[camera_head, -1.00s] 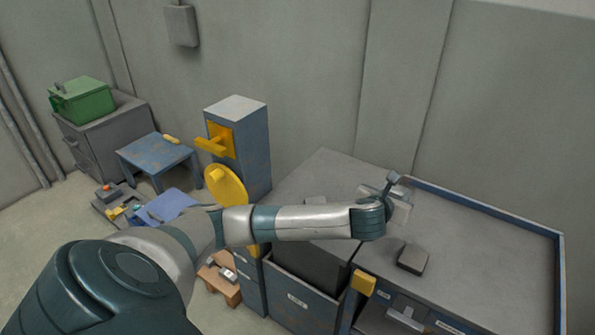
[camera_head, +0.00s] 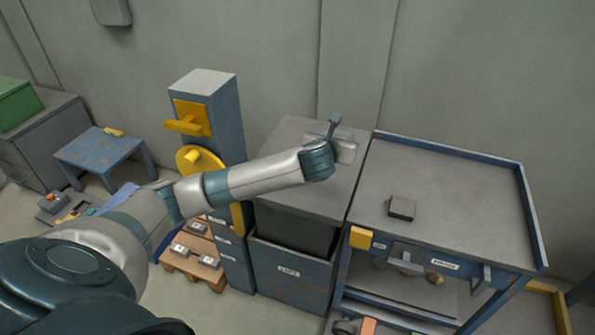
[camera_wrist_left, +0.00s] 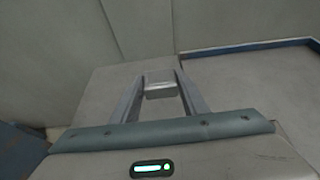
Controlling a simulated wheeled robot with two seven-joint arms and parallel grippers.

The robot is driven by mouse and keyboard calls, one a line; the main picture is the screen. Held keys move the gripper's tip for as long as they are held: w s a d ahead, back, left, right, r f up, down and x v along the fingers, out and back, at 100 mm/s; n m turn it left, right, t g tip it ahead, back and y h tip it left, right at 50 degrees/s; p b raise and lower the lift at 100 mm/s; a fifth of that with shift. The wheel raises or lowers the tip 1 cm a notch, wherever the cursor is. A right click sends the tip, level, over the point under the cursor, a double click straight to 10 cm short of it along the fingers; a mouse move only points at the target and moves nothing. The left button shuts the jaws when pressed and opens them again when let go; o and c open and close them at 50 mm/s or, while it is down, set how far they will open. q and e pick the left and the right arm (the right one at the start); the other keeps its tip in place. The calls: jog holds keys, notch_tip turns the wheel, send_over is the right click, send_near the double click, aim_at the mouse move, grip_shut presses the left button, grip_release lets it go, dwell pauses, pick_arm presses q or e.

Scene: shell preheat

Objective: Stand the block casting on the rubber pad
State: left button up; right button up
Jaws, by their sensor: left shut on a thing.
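My left gripper (camera_head: 334,124) reaches out over the far end of the grey cabinet top, left of the workbench. It is shut on a small grey block, the block casting (camera_wrist_left: 160,85), which shows between the two fingers in the left wrist view. In the head view the casting is mostly hidden by the gripper. A small dark square slab, which looks like the rubber pad (camera_head: 402,208), lies on the workbench top, to the right of and nearer than the gripper. Nothing stands on it. My right gripper is not in view.
The workbench (camera_head: 450,195) has a raised blue rim at its back and right; its top around the pad is clear. Several pale-topped blocks sit on a wooden pallet (camera_head: 178,262) on the floor.

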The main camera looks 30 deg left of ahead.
pick_arm(q)
jog(key=s+a+f, duration=0.2)
jog(key=a, duration=0.1)
jog(key=s+a+f, duration=0.2)
jog(key=a, duration=0.1)
jog(key=s+a+f, duration=0.2)
jog(key=a+f, duration=0.1)
jog(key=a, duration=0.1)
jog(key=shift+s+p, duration=0.2)
jog(key=shift+p, duration=0.2)
jog(key=shift+f, duration=2)
jog(key=shift+f, duration=0.1)
jog(key=o, duration=1.1)
jog(key=shift+o, duration=0.2)
jog(key=shift+s, duration=0.1)
jog(key=v, duration=1.2)
